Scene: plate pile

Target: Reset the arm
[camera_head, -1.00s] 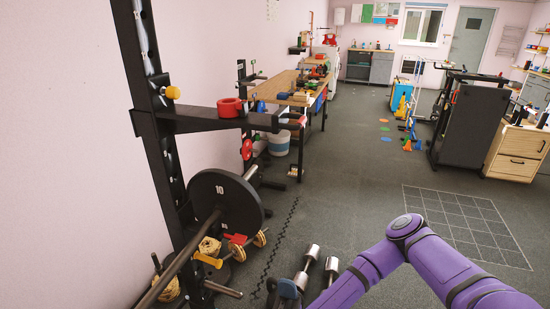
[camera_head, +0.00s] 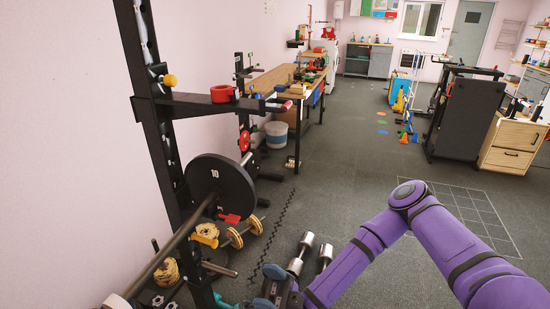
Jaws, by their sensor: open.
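My purple arm (camera_head: 437,237) enters from the lower right and bends at an elbow joint. Its forearm runs down and left to the bottom edge of the picture. I cannot make out my gripper; the end of the arm lies at or beyond the bottom edge. Nothing is seen held.
A black rack with a weight plate (camera_head: 212,180) on a bar stands close on the left. Chrome dumbbells (camera_head: 302,248) lie near the forearm. A workbench (camera_head: 270,80) lines the wall. A wooden cabinet (camera_head: 508,148) stands right. The middle floor (camera_head: 345,160) is open.

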